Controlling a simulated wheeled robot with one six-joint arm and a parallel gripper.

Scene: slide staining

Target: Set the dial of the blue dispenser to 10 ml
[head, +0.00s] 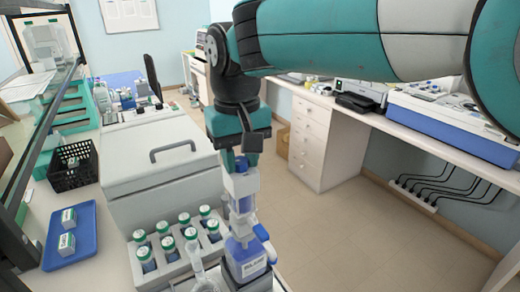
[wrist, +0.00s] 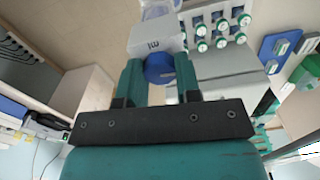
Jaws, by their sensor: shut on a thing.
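The blue dispenser (head: 245,258) stands upright at the lower middle of the head view, a labelled blue bottle with a clear and white column above it. My gripper (head: 238,165) points down at the top of that column. In the wrist view a round blue dial (wrist: 160,68) sits between the two teal fingers of my gripper (wrist: 159,75), which are shut on it. The white dispenser head (wrist: 157,40) with small dark marking shows just beyond the dial. The dial's setting cannot be read.
A rack of green-capped bottles (head: 198,262) stands left of the dispenser, with glassware close by. A grey lidded box (head: 160,165) is behind it. A blue tray (head: 85,226) with small boxes and a black basket (head: 70,180) are farther left. Floor lies open to the right.

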